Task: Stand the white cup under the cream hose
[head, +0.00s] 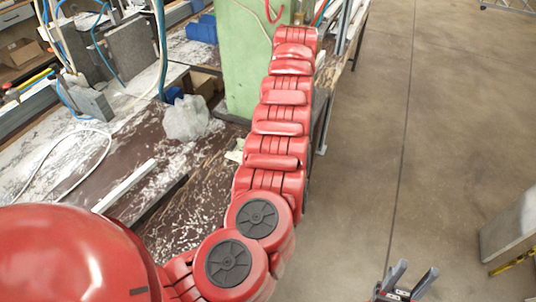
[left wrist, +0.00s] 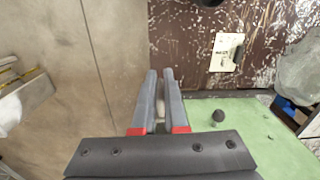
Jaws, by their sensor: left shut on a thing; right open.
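My left gripper (left wrist: 160,100) shows in the left wrist view with its two grey fingers close together. A small pale thing (left wrist: 160,108) shows between them; it fits the white cup, but too little of it shows to tell its shape or tilt. In the head view my red left arm reaches to the back, and its gripper is not visible there. Cream and blue hoses hang at the upper left in the head view, one pale hose (head: 52,42) among them; I cannot tell which is the cream hose of the task. My right gripper (head: 408,280) is open and empty over the floor.
A green machine column (head: 240,65) stands behind my left arm. The stained bench (head: 205,185) carries a crumpled clear bag (head: 185,118), grey blocks (head: 130,48), a pale bar (head: 125,185) and a looped white cable. The floor (head: 440,110) to the right is mostly clear.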

